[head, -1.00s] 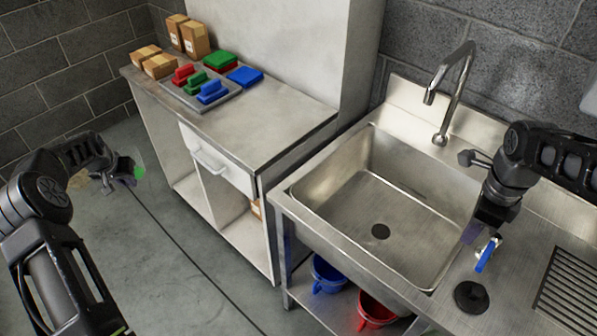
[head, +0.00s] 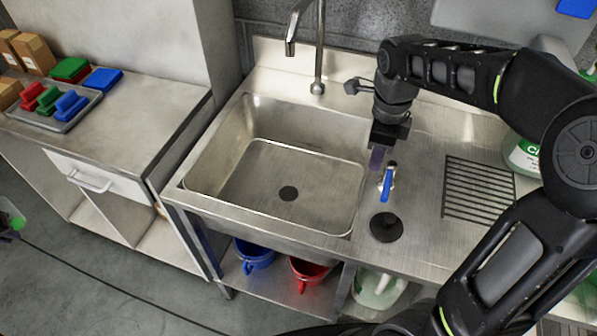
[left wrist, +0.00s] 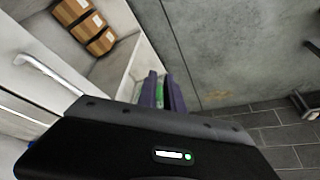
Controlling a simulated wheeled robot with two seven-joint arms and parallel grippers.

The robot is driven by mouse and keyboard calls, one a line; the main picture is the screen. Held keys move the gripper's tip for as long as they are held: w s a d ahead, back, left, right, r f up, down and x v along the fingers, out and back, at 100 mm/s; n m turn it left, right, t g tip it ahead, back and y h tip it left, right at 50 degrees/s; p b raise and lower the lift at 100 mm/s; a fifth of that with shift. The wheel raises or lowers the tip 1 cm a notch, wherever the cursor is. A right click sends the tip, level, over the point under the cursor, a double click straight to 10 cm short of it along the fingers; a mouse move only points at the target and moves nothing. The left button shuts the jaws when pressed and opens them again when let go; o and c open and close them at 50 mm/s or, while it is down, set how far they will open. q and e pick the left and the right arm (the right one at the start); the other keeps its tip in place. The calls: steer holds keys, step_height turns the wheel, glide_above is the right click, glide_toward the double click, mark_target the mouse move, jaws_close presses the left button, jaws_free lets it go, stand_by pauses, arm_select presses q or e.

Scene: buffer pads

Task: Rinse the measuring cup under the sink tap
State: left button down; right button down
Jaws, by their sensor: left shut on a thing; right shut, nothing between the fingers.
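The steel sink basin (head: 300,170) is empty, with a dark drain in its floor. The tap (head: 319,50) arches over its back edge, and no water shows. A blue-handled lever (head: 387,184) stands on the counter right of the basin. My right gripper (head: 377,157) is shut and empty, pointing down just behind and left of the lever; I cannot tell if they touch. My left gripper (head: 12,224) is at the far left edge, away from the sink. In the left wrist view its purple fingers (left wrist: 163,92) are shut on a green thing, mostly hidden; I cannot tell if it is the measuring cup.
A black round cap (head: 386,227) and a drain grille (head: 478,190) are on the counter. A blue bucket (head: 254,254) and a red bucket (head: 309,270) sit below. A cabinet at left bears a tray (head: 50,118) of coloured blocks. A green-labelled bottle (head: 522,155) stands at right.

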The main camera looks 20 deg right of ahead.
mark_target(387, 183)
steer(key=shift+f+b, duration=1.25)
steer(key=shift+f, duration=1)
steer(key=shift+f+b, duration=1.05)
steer(key=shift+f, duration=0.6)
steer(key=shift+d, duration=0.1)
steer(key=shift+s+d, duration=0.25)
steer(key=shift+s, duration=0.25)
steer(key=shift+s+d, duration=0.25)
steer(key=shift+s, duration=0.2)
